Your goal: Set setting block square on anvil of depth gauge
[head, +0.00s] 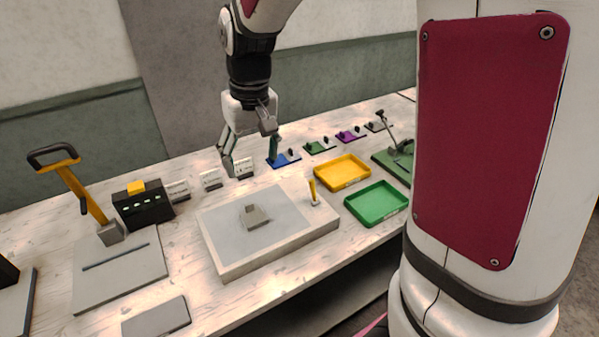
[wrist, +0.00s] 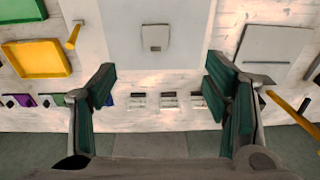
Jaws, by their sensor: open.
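A small grey block-like piece (head: 254,215) lies near the middle of a pale slab (head: 225,265) on the bench. It shows in the wrist view (wrist: 155,37) as a light square with a darker patch at its lower edge. I cannot tell for sure whether it is the setting block or part of the depth gauge; no anvil is clearly made out. My gripper (head: 250,155) hangs behind the slab, over the back of the bench, apart from the piece. In the wrist view its two green-padded fingers (wrist: 160,77) are wide apart with nothing between them.
A yellow peg (head: 313,191) stands on the slab's right side. Yellow (head: 342,172) and green (head: 376,204) trays lie right. White labels (head: 210,179) and coloured plates (head: 283,160) line the back. A yellow-handled lever (head: 84,195) and black box (head: 144,205) stand left. A green-based lever device (head: 392,160) is partly hidden.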

